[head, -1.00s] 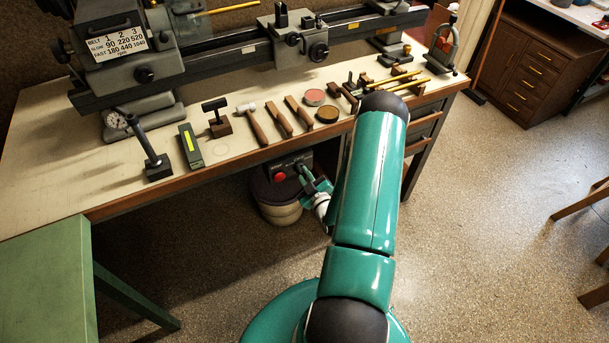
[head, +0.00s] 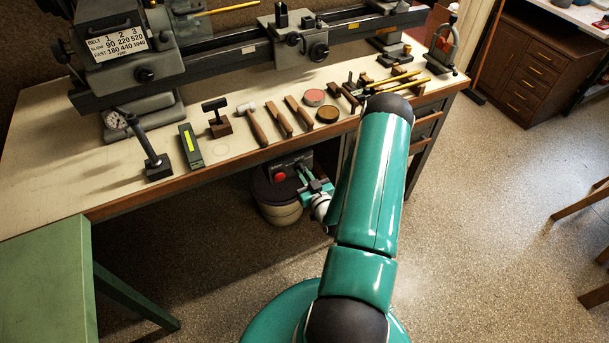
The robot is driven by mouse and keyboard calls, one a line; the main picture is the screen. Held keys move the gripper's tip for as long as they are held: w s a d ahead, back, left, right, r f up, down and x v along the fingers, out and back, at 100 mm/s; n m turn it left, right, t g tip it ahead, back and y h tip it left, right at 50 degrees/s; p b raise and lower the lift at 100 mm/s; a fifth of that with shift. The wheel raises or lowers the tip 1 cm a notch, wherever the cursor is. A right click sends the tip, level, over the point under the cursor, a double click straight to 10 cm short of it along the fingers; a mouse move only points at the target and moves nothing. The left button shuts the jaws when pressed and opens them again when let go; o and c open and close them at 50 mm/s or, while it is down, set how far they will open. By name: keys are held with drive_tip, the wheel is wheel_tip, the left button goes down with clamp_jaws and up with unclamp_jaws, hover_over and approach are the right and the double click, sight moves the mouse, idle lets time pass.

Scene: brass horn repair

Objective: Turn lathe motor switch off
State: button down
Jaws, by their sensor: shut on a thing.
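The lathe motor switch is a dark box (head: 290,163) mounted under the front edge of the workbench, with a round red button (head: 279,177) at its left. My gripper (head: 303,175) is at the right part of this box, right of the red button. It is shut on the motor switch. The held part of the switch is hidden by the fingers and too small to make out. The lathe (head: 245,55) stands on the bench above.
The bench top (head: 60,165) holds several hand tools along its front edge, above my arm. A round pale bin (head: 278,212) stands below the switch box. A green table (head: 45,285) is at the lower left. The floor to the right is mostly clear.

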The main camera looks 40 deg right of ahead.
idle(0.3)
drive_tip(key=c, duration=1.4)
unclamp_jaws()
drive_tip(key=shift+c, duration=0.2)
drive_tip(key=shift+s, duration=0.1)
drive_tip(key=v, duration=1.3)
drive_tip(key=shift+s+a, duration=0.15)
drive_tip(key=shift+s, duration=0.15)
